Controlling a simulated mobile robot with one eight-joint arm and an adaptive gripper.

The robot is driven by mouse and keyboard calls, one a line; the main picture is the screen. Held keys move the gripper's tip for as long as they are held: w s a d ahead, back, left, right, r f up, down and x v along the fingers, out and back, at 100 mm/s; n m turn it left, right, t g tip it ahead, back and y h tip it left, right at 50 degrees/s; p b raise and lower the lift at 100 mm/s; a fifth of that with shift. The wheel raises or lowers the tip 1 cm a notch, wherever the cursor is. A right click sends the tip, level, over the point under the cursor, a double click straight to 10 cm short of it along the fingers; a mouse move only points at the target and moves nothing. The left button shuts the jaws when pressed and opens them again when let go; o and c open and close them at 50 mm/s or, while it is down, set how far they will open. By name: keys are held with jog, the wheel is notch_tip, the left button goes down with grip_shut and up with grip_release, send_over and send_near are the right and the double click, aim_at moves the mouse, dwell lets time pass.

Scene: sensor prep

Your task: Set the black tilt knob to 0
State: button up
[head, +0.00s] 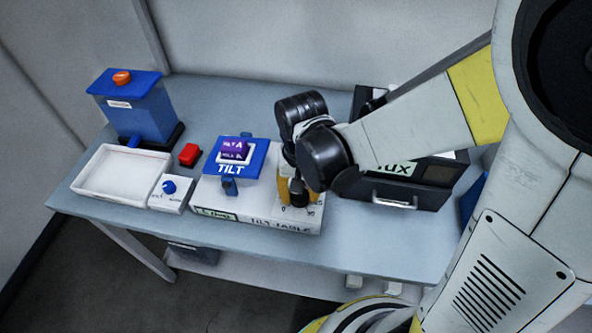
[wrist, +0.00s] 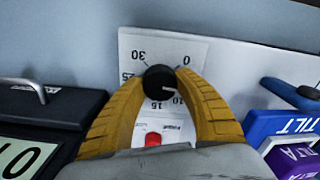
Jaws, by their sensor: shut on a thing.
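The black tilt knob (wrist: 158,77) is in the middle of the wrist view, on a white dial plate (wrist: 132,47) with numbers such as 30, 25, 0, 10 and 15 around it. A short white mark on the knob points to the lower right, toward the 10 side and away from the 0. My gripper (wrist: 161,82) is shut on the knob, with one yellow finger on each side. In the head view my gripper (head: 291,191) is over the right end of the white tilt table (head: 250,213), and my arm hides most of the dial.
A red button (wrist: 153,139) is near the dial. The blue TILT platform (head: 230,171) with a purple block (head: 235,150) is left of my gripper. A dark LUX box (head: 400,190) stands close on the right. A white tray (head: 120,172) and blue dispenser (head: 140,105) are far left.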

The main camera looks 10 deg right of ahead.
jog(key=n, duration=0.5)
jog(key=shift+n, duration=2.5)
jog(key=shift+b, duration=0.3)
jog(key=o, duration=1.2)
jog(key=shift+o, duration=0.2)
jog(key=shift+r, duration=0.1)
notch_tip(320, 180, up, 12)
